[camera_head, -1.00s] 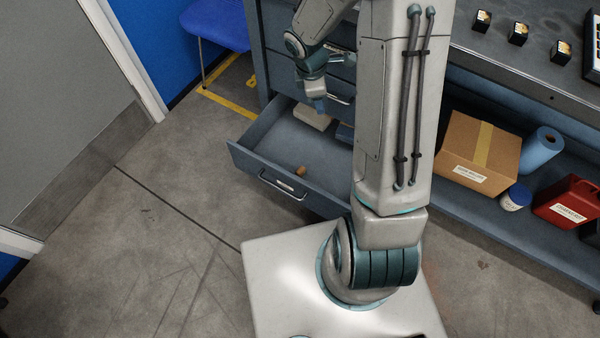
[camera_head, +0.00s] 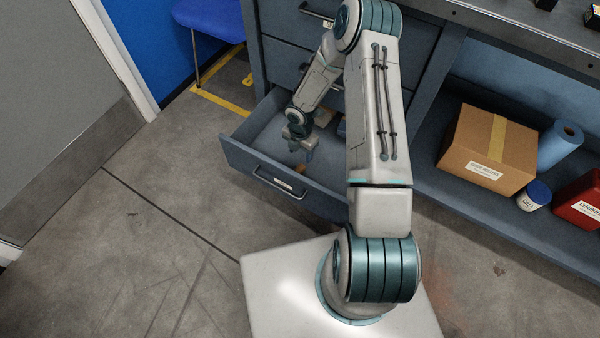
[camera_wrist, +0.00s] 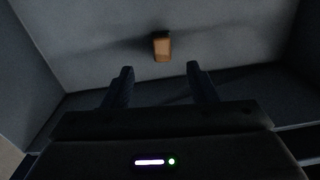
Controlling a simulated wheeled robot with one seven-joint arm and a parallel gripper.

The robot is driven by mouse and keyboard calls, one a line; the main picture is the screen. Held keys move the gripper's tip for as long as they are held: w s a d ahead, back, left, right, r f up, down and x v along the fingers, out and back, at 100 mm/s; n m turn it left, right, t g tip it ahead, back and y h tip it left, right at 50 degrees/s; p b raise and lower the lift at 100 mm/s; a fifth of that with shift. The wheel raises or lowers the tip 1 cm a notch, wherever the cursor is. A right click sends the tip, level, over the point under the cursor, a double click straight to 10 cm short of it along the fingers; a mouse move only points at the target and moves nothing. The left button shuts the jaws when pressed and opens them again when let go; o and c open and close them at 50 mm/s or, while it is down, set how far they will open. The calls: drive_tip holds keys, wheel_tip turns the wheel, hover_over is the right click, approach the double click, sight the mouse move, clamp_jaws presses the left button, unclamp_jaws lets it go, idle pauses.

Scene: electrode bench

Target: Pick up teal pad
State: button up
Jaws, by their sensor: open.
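I cannot make out a teal pad in either view. My gripper (camera_head: 303,156) is inside the open drawer (camera_head: 240,158), low over its front part. In the wrist view my gripper (camera_wrist: 160,78) has its two fingers apart, with nothing between them. A small orange-brown block (camera_wrist: 162,47) lies on the drawer floor beyond the fingertips, roughly in line with the gap. In the head view this block (camera_head: 300,168) shows only partly beside the gripper. A dark blue item (camera_head: 341,129) farther back in the drawer is partly hidden by my arm.
A pale item (camera_head: 325,117) in the drawer is mostly hidden by my arm. The drawer's walls stand close around the gripper. A cardboard box (camera_head: 485,150), a blue roll (camera_head: 560,145), a white jar (camera_head: 534,197) and a red container (camera_head: 580,198) stand on the lower shelf.

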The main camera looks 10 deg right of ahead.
sight(301, 167)
wheel_tip(301, 167, down, 5)
drive_tip(key=shift+r+b, duration=0.1)
drive_tip(key=shift+b, duration=0.5)
wheel_tip(301, 167, down, 5)
drive_tip(key=b, duration=0.2)
drive_tip(key=shift+s+b, duration=0.15)
drive_tip(key=shift+b, duration=0.2)
drive_tip(key=c, duration=1.1)
